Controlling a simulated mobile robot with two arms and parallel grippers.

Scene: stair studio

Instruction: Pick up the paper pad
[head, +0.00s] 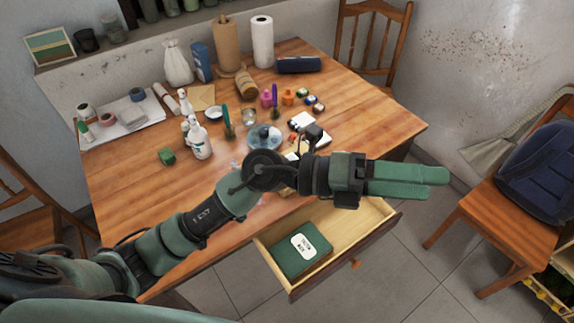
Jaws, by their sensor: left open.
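A green pad-like block with a white label (300,254) lies flat in the open drawer, at the lower middle of the head view. It may be the paper pad; the label is too small to read. A small white pad-like item (301,121) also lies on the table. My left arm crosses the table above the drawer. My left gripper (437,177) points right, open and empty, past the table's right edge. It is above and to the right of the green block, apart from it. My right gripper is out of view.
The drawer (352,248) stands pulled out from the wooden table (352,110). Bottles (199,140), paint pots and paper rolls (262,42) crowd the tabletop. A chair with a blue backpack (545,170) stands at right. Grey floor is clear between drawer and chair.

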